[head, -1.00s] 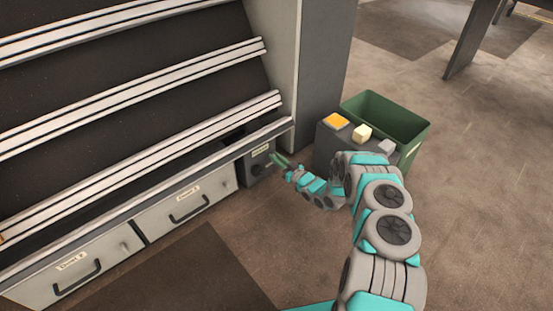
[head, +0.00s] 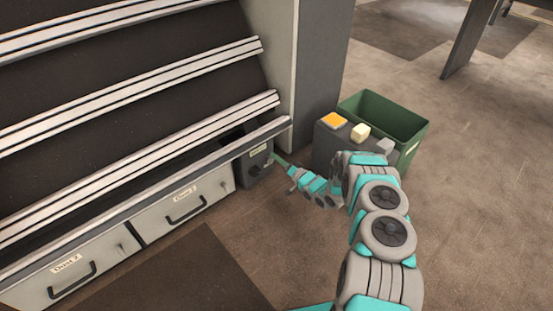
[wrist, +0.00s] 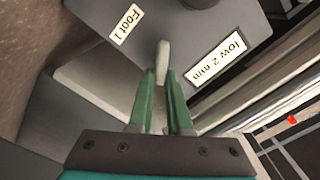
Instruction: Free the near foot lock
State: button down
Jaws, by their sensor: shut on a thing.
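The foot lock is a dark grey box (head: 253,168) at the right end of the drawer row, low under the rack's bottom ledge. A pale, narrow lever (wrist: 163,52) stands out from that face between the labels. My gripper (wrist: 162,78) is shut on the lever's lower end, with its green fingers on both sides. In the head view my gripper (head: 280,160) reaches the box from the right; the lever is too small to make out there.
Two light drawers (head: 150,224) with dark handles lie left of the box. A grey post (head: 318,70) rises behind it. A dark cabinet with an orange pad (head: 334,121) and an open green bin (head: 352,100) stand to the right. The floor in front is clear.

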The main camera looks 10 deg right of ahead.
jog(key=shift+w+d+f+m+b, duration=0.1)
jog(key=shift+f+m+b, duration=0.1)
jog(key=shift+m, duration=1.05)
jog(key=shift+d+f+m+b, duration=0.1)
jog(key=shift+f+m, duration=0.1)
jog(key=shift+m, duration=1)
jog(key=shift+w+f+m+b, duration=0.1)
jog(key=shift+f+m, duration=0.1)
jog(key=shift+m, duration=1.05)
jog(key=c, duration=0.9)
grip_release()
jog(key=shift+o, duration=0.2)
jog(key=shift+s, duration=0.1)
jog(key=v, duration=0.7)
jog(key=shift+s+d+p, duration=0.15)
jog(key=shift+s+p, duration=0.15)
